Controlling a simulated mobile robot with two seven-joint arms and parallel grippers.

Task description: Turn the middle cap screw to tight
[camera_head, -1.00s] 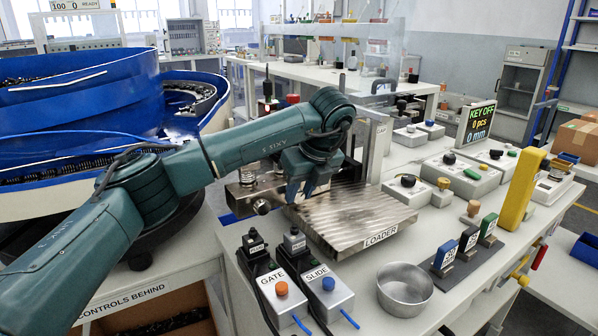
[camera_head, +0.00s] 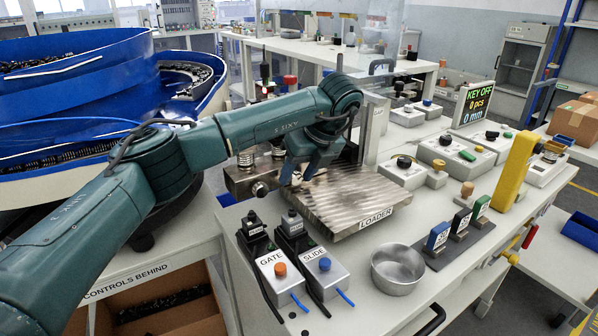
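The metal loader fixture has a ridged plate (camera_head: 355,205) marked LOADER and a steel block (camera_head: 237,180) at its left end. A round screw-like knob (camera_head: 260,190) sticks out of the block's front, and round metal parts (camera_head: 246,158) stand on top. I cannot tell which of these is the middle cap screw; it may be hidden by my arm. My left gripper (camera_head: 297,178) points down over the left part of the plate, just right of the block. My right gripper is not in view.
GATE (camera_head: 280,272) and SLIDE (camera_head: 325,265) button boxes stand in front of the fixture. A metal bowl (camera_head: 398,270), coloured blocks (camera_head: 438,237) and a yellow post (camera_head: 514,170) are to the right. A display (camera_head: 474,100) reads KEY OFF, 0 pcs, 0 mm. A blue bowl feeder (camera_head: 75,85) fills the left.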

